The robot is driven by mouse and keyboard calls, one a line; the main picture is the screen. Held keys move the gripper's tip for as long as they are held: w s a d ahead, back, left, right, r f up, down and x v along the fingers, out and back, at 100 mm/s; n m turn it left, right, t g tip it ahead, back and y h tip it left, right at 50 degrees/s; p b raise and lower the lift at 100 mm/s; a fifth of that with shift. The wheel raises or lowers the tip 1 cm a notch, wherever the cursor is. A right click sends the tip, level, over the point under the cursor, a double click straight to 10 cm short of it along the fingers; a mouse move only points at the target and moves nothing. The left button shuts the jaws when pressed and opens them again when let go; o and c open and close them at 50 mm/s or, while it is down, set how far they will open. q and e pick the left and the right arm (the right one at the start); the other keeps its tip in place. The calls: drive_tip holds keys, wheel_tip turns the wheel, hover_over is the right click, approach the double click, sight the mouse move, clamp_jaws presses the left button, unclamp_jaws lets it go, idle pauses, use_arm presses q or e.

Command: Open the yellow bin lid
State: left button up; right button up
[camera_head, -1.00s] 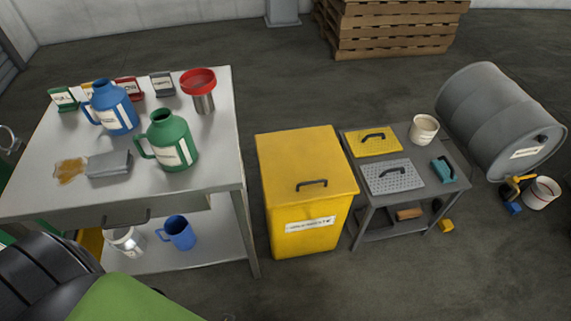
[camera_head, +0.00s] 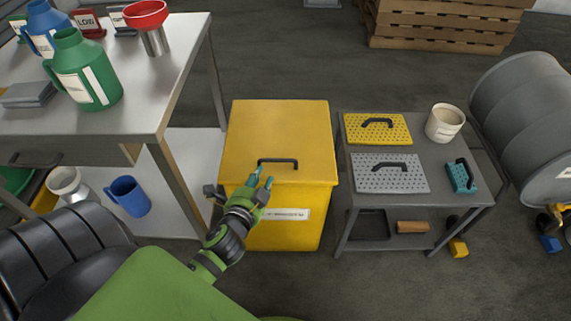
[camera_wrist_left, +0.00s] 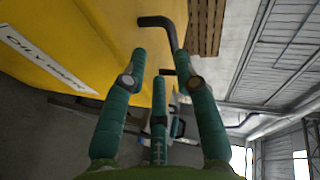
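The yellow bin (camera_head: 270,225) stands on the floor with its flat yellow lid (camera_head: 277,125) closed. A black handle (camera_head: 278,161) sits near the lid's front edge. My left gripper (camera_head: 263,180) is just in front of the handle, its teal fingers pointing up towards it. In the left wrist view, the fingers (camera_wrist_left: 166,62) are spread apart with nothing between their tips. The black handle (camera_wrist_left: 164,27) appears beyond the tips there, and the bin's white label (camera_wrist_left: 40,55) is at the left. I cannot tell whether a finger touches the handle. My right gripper is not in view.
A metal table (camera_head: 150,100) with jugs stands left of the bin. A grey drum (camera_head: 530,120) lies further right. Wooden pallets (camera_head: 445,22) are behind.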

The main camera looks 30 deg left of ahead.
sight(280, 159)
use_arm(q)
drive_tip(key=shift+w+d+r+m+t+h, duration=0.2)
drive_tip(key=shift+w+m+t+h, duration=0.3)
drive_tip(key=shift+m, duration=0.7)
drive_tip(key=shift+w+f+m+t+h+b, duration=0.15)
drive_tip(key=shift+w+f+m, duration=0.15)
drive_tip(key=shift+w, duration=0.95)
drive_tip(key=shift+w+f+m+t+h+b, duration=0.15)
drive_tip(key=shift+w+m, duration=0.2)
drive_tip(key=shift+w, duration=0.95)
drive_tip(key=shift+w+f+m+t, duration=0.1)
drive_tip(key=shift+w+f+m, duration=0.2)
drive_tip(key=shift+w, duration=0.95)
clamp_jaws()
